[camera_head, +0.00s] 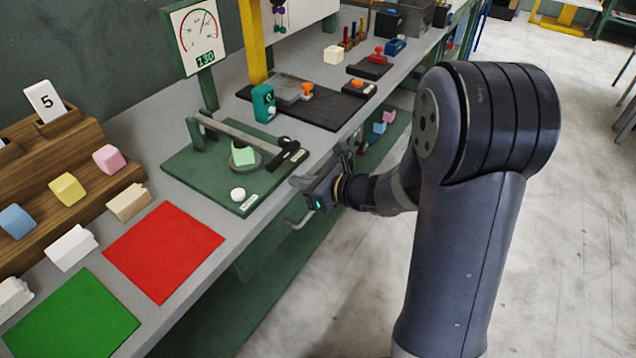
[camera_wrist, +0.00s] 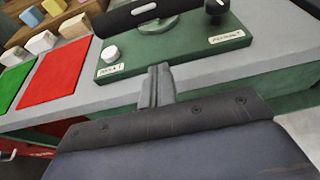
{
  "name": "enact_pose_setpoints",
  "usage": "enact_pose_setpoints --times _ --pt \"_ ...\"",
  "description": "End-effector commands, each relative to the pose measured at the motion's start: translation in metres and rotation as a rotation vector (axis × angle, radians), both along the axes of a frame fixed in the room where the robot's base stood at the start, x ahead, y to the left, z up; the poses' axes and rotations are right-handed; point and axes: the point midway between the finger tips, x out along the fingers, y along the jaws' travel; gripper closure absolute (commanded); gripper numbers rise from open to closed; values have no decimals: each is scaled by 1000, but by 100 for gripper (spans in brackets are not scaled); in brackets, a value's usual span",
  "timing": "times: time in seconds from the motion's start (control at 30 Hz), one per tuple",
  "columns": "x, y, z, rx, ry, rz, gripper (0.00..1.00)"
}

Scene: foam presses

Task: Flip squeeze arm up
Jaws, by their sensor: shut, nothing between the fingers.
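The squeeze arm (camera_head: 240,132) is a grey bar hinged at a green post on the green press base (camera_head: 195,172). It lies lowered across the base, with a black handle (camera_head: 290,150) at its right end. A light green foam block (camera_head: 243,154) sits on a round plate beside the bar. My gripper (camera_head: 298,182) is at the front edge of the base, below and apart from the handle. Its fingers are together and empty in the wrist view (camera_wrist: 158,85).
A white button (camera_head: 238,195) is on the base's near corner. A dial gauge (camera_head: 195,38) reading 130 stands behind. Red (camera_head: 165,250) and green (camera_head: 72,318) mats and a wooden rack (camera_head: 75,150) with foam blocks are left. A black press board (camera_head: 320,108) lies beyond.

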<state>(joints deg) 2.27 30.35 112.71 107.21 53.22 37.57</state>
Motion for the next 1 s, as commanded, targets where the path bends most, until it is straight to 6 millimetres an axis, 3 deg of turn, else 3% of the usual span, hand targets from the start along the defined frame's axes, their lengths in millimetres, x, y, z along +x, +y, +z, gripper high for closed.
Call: enact_pose_setpoints --times 0.07,0.13,0.33,1.0 --pt "9 14 -6 0 2 5 100" --pt "9 12 13 -1 -4 -1 100" --pt "9 11 32 0 -2 -1 100" --pt "9 12 45 -16 9 0 100"
